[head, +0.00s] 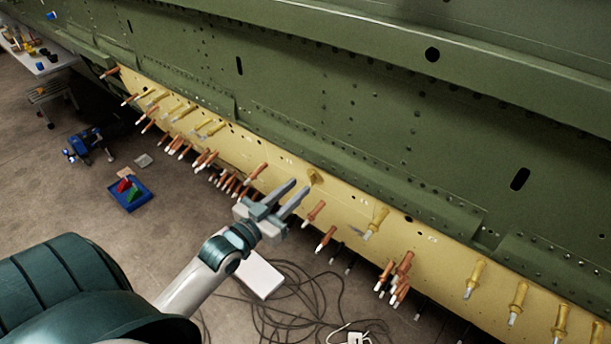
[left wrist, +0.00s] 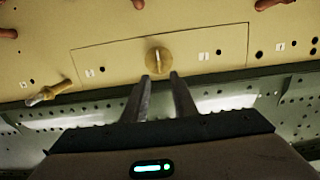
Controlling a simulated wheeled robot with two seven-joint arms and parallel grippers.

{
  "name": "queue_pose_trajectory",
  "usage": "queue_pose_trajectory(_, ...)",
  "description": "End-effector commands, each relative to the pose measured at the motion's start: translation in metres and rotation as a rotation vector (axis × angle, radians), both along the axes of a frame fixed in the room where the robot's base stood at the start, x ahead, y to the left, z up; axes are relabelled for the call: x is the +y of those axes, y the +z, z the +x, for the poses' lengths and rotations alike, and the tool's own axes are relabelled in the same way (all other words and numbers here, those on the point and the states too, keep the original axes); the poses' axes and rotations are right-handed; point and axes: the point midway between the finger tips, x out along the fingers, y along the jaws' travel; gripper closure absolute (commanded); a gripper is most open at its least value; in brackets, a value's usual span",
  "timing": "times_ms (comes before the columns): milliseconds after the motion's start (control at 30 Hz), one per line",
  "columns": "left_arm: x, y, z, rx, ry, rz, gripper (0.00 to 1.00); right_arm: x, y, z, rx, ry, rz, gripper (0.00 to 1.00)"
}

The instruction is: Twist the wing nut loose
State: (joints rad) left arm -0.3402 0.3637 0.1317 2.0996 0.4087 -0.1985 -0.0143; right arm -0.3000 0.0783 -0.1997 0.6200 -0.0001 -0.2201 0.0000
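The wing nut (left wrist: 158,61) is a round, gold-coloured piece with a raised upright ridge, set in a yellow panel (left wrist: 105,58). In the head view the wing nut (head: 315,177) sits on the yellow strip, just beyond my left gripper's tips. My left gripper (head: 299,186) is open and empty, its two fingers apart and pointing at the panel. In the left wrist view the left gripper (left wrist: 160,77) has its fingertips just below the wing nut, one to each side; whether they touch it I cannot tell. My right gripper is not in view.
Several copper and gold fasteners stick out along the yellow strip, including a gold one (head: 375,222) to the right. Green fuselage skin (head: 330,90) rises above. Loose cables (head: 300,310), a blue tray (head: 130,195) and a white box (head: 260,275) are below.

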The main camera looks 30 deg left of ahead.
Motion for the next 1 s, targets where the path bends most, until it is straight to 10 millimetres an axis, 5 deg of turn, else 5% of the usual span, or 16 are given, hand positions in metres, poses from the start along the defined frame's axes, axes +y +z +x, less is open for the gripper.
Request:
queue_pose_trajectory(300, -0.003, 0.002, 0.039, -0.001, 0.0, 0.0, 0.75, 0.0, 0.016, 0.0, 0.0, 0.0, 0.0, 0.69)
queue_pose_trajectory(767, -0.004, 0.0, 0.047, 0.0, 0.0, 0.0, 0.75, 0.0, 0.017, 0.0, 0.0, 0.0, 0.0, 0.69)
queue_pose_trajectory(900, -0.004, 0.0, 0.047, 0.0, 0.0, 0.0, 1.0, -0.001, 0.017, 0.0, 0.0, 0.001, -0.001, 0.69)
queue_pose_trajectory(1000, -0.004, 0.0, 0.047, 0.0, 0.0, 0.0, 1.0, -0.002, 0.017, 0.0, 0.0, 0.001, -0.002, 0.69)
